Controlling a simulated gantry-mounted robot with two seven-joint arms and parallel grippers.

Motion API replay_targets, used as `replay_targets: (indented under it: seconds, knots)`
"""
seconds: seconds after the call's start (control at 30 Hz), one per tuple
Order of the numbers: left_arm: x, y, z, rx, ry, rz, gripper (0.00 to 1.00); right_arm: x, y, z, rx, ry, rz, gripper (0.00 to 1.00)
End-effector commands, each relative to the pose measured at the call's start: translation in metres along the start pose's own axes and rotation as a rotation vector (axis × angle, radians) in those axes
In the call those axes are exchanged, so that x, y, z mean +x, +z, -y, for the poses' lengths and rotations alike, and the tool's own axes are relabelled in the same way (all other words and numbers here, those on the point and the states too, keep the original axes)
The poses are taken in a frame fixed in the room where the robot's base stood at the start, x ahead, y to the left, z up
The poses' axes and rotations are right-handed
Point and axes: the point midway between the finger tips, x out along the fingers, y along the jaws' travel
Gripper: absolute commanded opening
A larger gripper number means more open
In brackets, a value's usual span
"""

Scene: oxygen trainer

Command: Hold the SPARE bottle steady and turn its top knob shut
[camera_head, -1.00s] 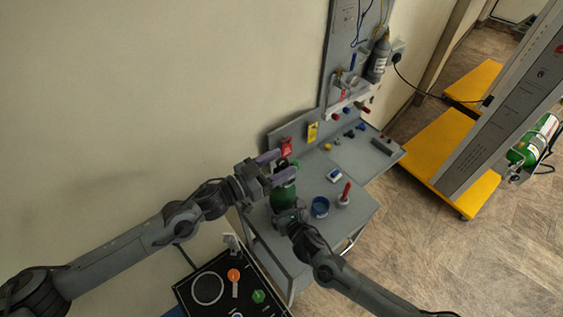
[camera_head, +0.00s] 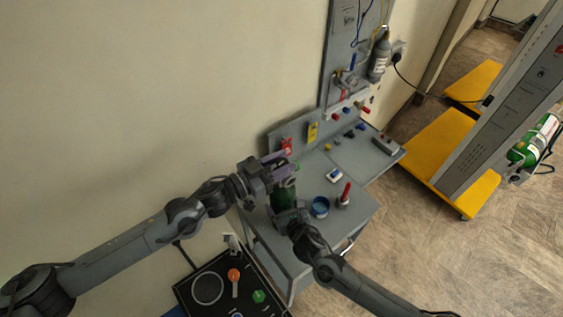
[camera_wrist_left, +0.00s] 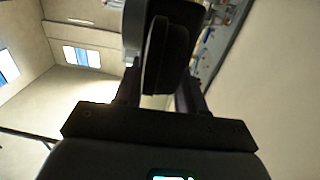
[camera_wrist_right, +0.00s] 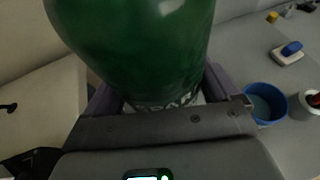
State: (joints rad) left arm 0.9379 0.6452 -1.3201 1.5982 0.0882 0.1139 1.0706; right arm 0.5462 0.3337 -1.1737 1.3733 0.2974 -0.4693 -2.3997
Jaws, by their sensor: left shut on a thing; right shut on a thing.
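The green SPARE bottle (camera_head: 284,196) is upright at the near left part of the grey bench. It fills the top of the right wrist view (camera_wrist_right: 140,45), with pale lettering partly hidden at its lower edge. My right gripper (camera_head: 287,212) is shut around the bottle's body from the front, one finger on each side. My left gripper (camera_head: 281,166) is at the bottle's top, its purple fingers shut on the top knob. In the left wrist view the dark knob (camera_wrist_left: 165,55) sits between the fingers and hides most of their tips.
A blue cup (camera_head: 320,207) and a red-handled tool in a white holder (camera_head: 344,198) stand right of the bottle. A red tag (camera_head: 287,145) and a yellow tag (camera_head: 313,131) are on the back panel behind. A black panel with controls (camera_head: 222,285) lies in front.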

Motion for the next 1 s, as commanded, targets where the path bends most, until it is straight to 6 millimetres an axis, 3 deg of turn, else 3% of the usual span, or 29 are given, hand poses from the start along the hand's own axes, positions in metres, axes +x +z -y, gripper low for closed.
replay_targets:
  seconds: [0.27, 1.0]
  knots:
    - [0.0007, 0.0003, 0.0029, 0.004, 0.106, 0.001, 0.09, -0.0001, -0.0009, 0.0000, -0.001, 0.000, -0.001, 0.04]
    - [0.0038, 0.0035, -0.0003, -0.003, 0.723, 0.005, 0.09, 0.0000, -0.0011, -0.0010, -0.003, 0.002, -0.001, 0.04]
